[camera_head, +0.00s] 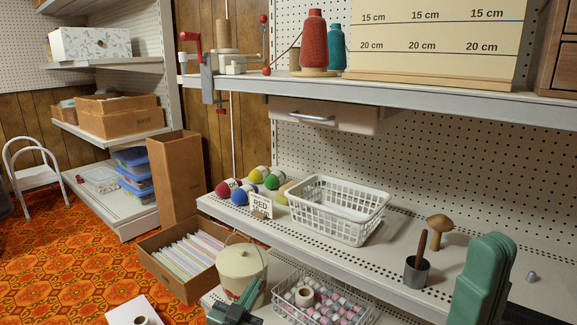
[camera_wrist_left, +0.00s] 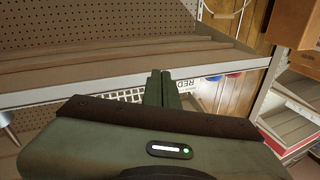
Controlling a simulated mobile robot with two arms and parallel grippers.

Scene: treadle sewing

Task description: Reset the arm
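My left gripper (camera_head: 252,291) is at the bottom of the head view, in front of the lower shelf and beside the cream lidded bucket (camera_head: 241,268). In the left wrist view its two green fingers (camera_wrist_left: 163,88) lie side by side with no clear gap, and nothing shows between them. They point toward the shelf edge, near the white basket and the RED sign. A green part of my right arm (camera_head: 482,280) rises at the lower right of the head view, in front of the middle shelf. My right gripper's fingertips do not show.
The middle shelf holds an empty white basket (camera_head: 340,209), yarn balls (camera_head: 272,181), a RED sign (camera_head: 261,205), a wooden mushroom (camera_head: 439,227) and a grey cup (camera_head: 416,272). Below are a wire basket of spools (camera_head: 322,300) and a cardboard box (camera_head: 178,286). Open floor lies left.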

